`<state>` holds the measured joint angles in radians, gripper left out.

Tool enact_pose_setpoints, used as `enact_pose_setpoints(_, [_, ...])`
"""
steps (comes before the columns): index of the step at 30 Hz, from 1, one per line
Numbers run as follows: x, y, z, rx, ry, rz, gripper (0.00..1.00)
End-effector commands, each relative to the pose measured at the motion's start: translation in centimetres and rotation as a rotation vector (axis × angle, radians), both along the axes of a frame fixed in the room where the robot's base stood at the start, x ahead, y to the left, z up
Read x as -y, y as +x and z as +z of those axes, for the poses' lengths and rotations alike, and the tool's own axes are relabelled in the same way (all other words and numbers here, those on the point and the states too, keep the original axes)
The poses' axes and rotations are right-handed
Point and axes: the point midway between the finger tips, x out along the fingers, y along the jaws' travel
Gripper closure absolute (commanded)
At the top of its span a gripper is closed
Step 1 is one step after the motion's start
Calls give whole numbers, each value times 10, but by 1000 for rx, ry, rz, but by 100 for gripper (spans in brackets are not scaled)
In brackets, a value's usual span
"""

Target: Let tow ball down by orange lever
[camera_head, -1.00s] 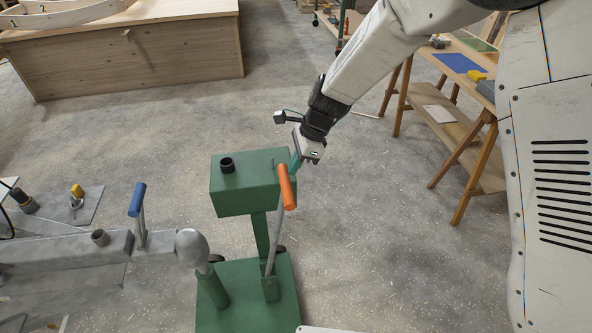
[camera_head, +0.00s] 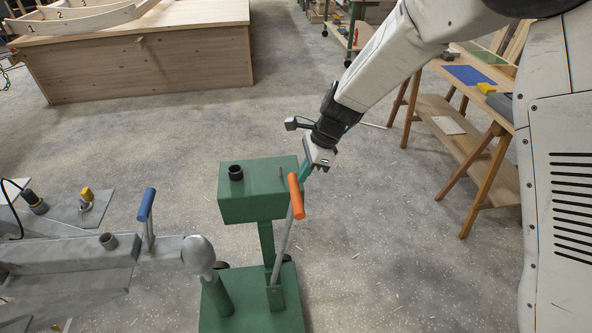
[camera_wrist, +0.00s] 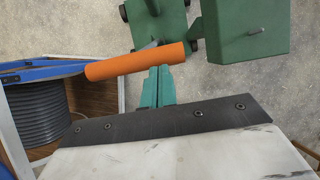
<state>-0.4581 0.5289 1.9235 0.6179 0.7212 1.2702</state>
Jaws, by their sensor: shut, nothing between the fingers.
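The orange lever (camera_head: 296,196) stands steeply on a grey rod, rising from the base of the green stand (camera_head: 248,206). Its orange handle lies across the wrist view (camera_wrist: 135,61). My gripper (camera_head: 304,173) is shut and empty, just behind the handle in the head view. In the wrist view its teal fingertips (camera_wrist: 160,74) point at the handle's lower side; I cannot tell whether they touch. The rounded grey end (camera_head: 198,253) of the drawbar sits above a green post (camera_head: 217,297). The tow ball cannot be clearly made out there.
A blue lever (camera_head: 147,205) stands on the grey drawbar (camera_head: 60,254) at left. A wooden trestle table (camera_head: 465,75) stands at right and a large wooden bench (camera_head: 150,67) at back left. Open floor lies behind and right of the stand.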

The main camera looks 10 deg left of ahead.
Motion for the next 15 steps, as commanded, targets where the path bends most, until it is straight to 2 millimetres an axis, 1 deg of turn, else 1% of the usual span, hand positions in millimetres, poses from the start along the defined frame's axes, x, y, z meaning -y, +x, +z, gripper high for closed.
enact_pose_setpoints(1, [14, 6, 6, 7, 4, -10, 100])
enact_pose_setpoints(3, [13, 7, 27, 14, 6, -5, 100])
enact_pose_setpoints(9, [13, 8, 73, 16, 7, -4, 100])
enact_pose_setpoints(12, [13, 8, 90, 17, 6, -2, 100])
enact_pose_setpoints(15, [12, 8, 100, 15, 5, -3, 100])
